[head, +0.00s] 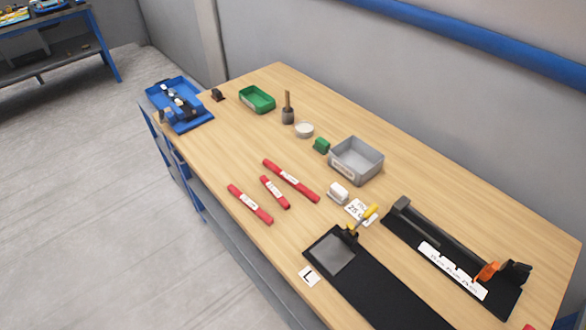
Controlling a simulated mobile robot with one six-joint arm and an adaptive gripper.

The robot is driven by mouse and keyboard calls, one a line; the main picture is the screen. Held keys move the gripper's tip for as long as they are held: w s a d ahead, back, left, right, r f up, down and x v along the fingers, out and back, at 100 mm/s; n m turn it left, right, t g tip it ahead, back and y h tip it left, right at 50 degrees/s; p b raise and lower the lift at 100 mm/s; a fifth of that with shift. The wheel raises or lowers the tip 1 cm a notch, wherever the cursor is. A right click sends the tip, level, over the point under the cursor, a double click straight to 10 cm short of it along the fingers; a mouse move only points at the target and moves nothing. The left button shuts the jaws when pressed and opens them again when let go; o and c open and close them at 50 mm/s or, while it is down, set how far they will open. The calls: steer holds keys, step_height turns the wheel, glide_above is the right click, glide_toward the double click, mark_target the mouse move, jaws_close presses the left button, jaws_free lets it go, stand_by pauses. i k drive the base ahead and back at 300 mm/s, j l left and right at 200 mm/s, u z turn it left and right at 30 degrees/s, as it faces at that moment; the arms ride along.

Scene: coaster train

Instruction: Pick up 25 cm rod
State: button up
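Three red rods with white labels lie apart on the wooden table, roughly parallel. The longest red rod (305,192) is farthest back, the shortest red rod (269,184) lies in the middle, and a mid-length red rod (237,192) lies nearest the front edge. Their labels are too small to read, so I cannot tell which is the 25 cm one. A white card (358,210) to their right seems to read "25". My gripper is not in this view.
A black mat (375,297) with a yellow-handled clamp (366,216) and a black fixture (440,250) lie right. A blue tray (196,126) is far left.

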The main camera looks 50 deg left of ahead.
mark_target(313, 196)
steer(key=u, duration=2.1)
